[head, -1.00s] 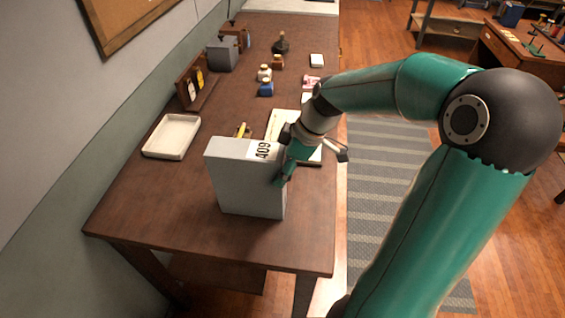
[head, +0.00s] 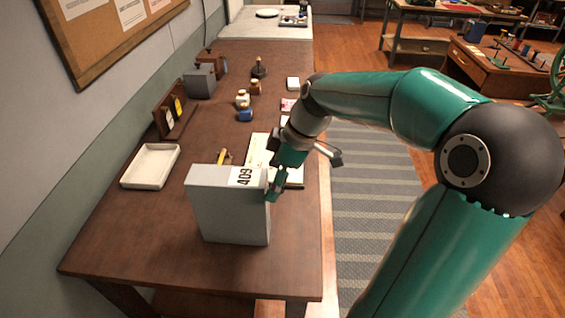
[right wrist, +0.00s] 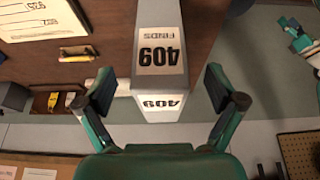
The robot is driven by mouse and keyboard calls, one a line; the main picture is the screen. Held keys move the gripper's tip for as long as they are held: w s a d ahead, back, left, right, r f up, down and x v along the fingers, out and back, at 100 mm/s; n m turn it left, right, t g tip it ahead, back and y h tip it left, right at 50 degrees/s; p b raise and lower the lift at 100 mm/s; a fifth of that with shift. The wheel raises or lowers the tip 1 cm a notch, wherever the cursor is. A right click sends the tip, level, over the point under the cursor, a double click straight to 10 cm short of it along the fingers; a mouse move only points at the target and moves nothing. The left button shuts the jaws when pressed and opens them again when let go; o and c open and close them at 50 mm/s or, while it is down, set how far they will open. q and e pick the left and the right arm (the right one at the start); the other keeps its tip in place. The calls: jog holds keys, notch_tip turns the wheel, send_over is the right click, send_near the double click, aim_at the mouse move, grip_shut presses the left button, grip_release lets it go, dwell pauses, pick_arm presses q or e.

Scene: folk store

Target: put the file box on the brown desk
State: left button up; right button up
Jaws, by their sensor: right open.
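The file box (head: 229,208) is a grey upright box labelled 409. It stands on the brown desk (head: 140,256), near the desk's front end. My right gripper (head: 272,190) is at the box's right side in the head view. In the right wrist view the file box (right wrist: 159,57) lies between the two spread fingers of the right gripper (right wrist: 160,92), with a gap on both sides. The label reads 409 FINDS there. My left gripper is in neither view.
A white tray (head: 150,166) lies left of the box. A yellow-handled tool (head: 223,157) and an open book (head: 261,150) lie behind it. Small jars (head: 243,99), a grey box (head: 199,82) and a wooden rack (head: 172,113) stand farther back. The desk's front left corner is clear.

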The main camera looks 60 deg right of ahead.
jog(key=v, duration=0.6)
jog(key=shift+s+r+b, duration=0.2)
jog(key=shift+r+b, duration=0.1)
jog(key=shift+r, duration=0.1)
